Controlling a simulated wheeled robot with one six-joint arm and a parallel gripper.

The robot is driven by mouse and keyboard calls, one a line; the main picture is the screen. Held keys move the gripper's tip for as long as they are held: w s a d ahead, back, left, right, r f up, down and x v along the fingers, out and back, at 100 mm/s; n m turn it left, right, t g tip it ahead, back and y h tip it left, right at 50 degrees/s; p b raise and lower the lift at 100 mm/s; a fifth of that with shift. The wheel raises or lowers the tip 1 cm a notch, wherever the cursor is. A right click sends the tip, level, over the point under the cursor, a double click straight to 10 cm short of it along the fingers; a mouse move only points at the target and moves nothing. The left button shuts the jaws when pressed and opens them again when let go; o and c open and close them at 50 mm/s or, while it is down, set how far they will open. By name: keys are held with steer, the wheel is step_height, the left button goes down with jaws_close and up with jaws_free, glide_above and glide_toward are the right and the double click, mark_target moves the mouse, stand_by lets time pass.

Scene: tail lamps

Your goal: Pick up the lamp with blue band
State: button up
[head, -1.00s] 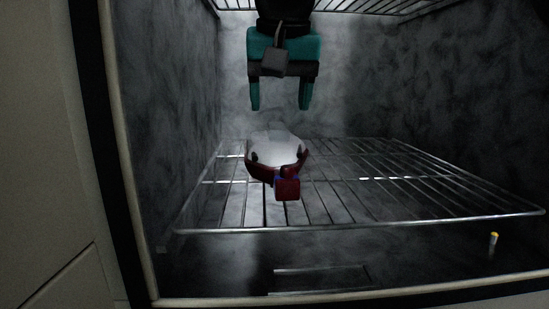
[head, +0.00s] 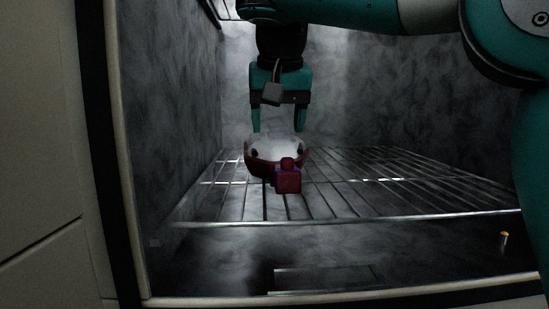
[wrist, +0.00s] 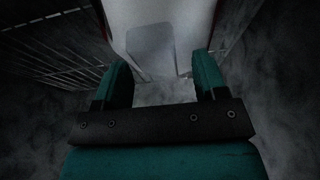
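A tail lamp (head: 262,165) with a white lens and a dark red housing lies on the wire rack in the head view. A red block at its near end (head: 288,181) shows a little blue at its edge. My teal gripper (head: 278,130) is open and points down at the lamp's far, white part. In the wrist view the white lens (wrist: 175,15) lies just ahead of my gripper's spread fingertips (wrist: 161,66), with a shadow on it. Nothing is held between the fingers. I cannot tell whether a finger touches the lamp.
The wire rack (head: 370,181) spans a dark, narrow chamber with mottled grey walls (head: 170,110). A small yellow-topped piece (head: 504,236) stands low at the right. The rack right of the lamp is clear.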

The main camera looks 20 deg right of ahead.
jaws_close()
steer(key=shift+r, duration=0.2)
